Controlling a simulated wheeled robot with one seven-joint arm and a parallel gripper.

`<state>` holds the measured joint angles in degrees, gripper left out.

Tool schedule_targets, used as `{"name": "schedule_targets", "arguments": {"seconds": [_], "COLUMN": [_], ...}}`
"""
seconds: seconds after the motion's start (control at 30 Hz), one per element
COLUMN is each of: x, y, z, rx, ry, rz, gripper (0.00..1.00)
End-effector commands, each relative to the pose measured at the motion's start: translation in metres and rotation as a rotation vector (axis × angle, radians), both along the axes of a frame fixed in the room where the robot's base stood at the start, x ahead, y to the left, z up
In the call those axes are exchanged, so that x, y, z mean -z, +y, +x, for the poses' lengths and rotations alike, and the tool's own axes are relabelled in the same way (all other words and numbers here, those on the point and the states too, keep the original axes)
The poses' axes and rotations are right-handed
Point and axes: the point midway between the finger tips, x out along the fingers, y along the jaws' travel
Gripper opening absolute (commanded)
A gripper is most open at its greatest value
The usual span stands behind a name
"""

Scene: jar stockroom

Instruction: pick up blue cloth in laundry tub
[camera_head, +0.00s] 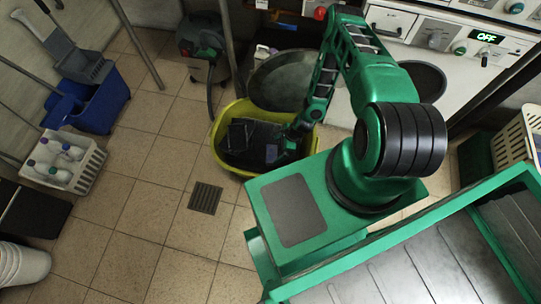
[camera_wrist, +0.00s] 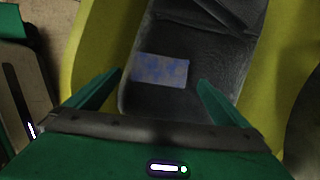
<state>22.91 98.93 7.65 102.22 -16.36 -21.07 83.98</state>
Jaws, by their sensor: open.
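A yellow tub (camera_head: 217,160) stands on the tiled floor, and its yellow wall shows in the wrist view (camera_wrist: 92,45). A small blue patterned cloth (camera_wrist: 160,71) lies flat on a dark grey item (camera_wrist: 225,45) inside the tub. Whether the fingers touch anything, I cannot tell. My arm partly hides the tub's right side in the head view.
A grey round basin (camera_head: 280,80) or machine opening is behind the tub. A blue mop bucket (camera_head: 95,102) and a white crate with bottles (camera_head: 65,163) stand at the left. A dark drain grate (camera_head: 205,197) is in the floor. The tiles left of the tub are clear.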

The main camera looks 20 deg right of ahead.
Motion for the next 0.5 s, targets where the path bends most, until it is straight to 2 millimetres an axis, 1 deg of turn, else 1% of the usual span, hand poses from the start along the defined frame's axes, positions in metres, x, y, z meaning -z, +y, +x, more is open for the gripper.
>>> {"name": "schedule_targets", "arguments": {"seconds": [0.17, 0.4, 0.5], "x": [0.009, 0.039, 0.048], "y": [0.001, 0.012, 0.016], "z": [0.002, 0.008, 0.01], "rx": [0.003, 0.002, 0.002], "ry": [-0.001, 0.0, 0.0], "rz": [0.0, -0.001, 0.0], "gripper": [1.0, 1.0, 1.0]}}
